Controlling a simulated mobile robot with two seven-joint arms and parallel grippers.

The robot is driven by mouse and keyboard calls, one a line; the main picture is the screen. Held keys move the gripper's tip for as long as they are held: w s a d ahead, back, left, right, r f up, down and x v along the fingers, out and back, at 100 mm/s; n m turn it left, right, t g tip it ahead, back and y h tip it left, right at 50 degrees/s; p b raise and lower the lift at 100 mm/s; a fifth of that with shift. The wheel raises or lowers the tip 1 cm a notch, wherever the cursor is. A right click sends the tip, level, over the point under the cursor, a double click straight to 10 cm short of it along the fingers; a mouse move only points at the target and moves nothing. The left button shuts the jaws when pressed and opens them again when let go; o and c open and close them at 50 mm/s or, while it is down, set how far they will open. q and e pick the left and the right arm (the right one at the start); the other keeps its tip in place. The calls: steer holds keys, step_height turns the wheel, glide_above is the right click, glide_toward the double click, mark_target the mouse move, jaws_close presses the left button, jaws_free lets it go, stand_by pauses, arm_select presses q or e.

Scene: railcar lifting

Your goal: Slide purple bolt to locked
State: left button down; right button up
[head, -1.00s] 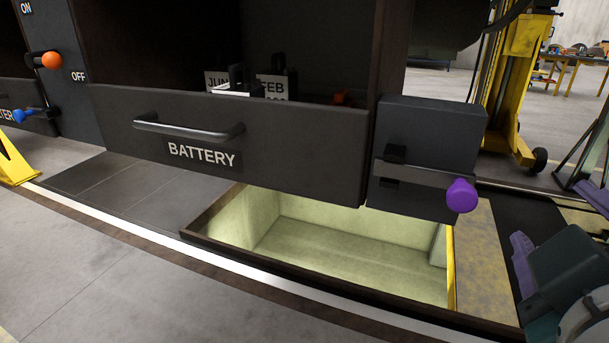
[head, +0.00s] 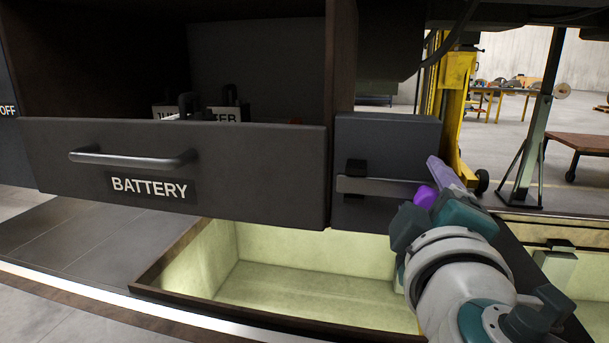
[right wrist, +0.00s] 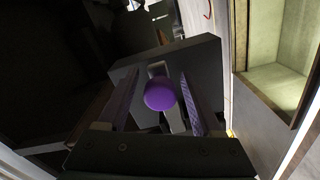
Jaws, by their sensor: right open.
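The purple bolt has a round purple knob (head: 425,196) at the right end of a flat grey bar (head: 378,186). The bar runs level through a black bracket (head: 356,168) on a dark box (head: 388,135) right of the battery drawer. My right gripper (head: 438,186) is at the knob and partly hides it in the head view. In the right wrist view the knob (right wrist: 160,94) lies between the two open purple fingers (right wrist: 160,84), with a visible gap on each side. I cannot tell how deep it sits between them. My left gripper is not in view.
The battery drawer (head: 235,165) with a bar handle (head: 133,160) is left of the box. A lit pit (head: 300,280) is open in the floor below. A yellow lifting column (head: 455,100) stands behind to the right.

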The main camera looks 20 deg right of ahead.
steer(key=shift+w+d, duration=0.1)
steer(key=shift+w, duration=0.1)
steer(key=shift+c, duration=0.2)
jaws_close()
steer(key=shift+r, duration=0.1)
stand_by(1.0)
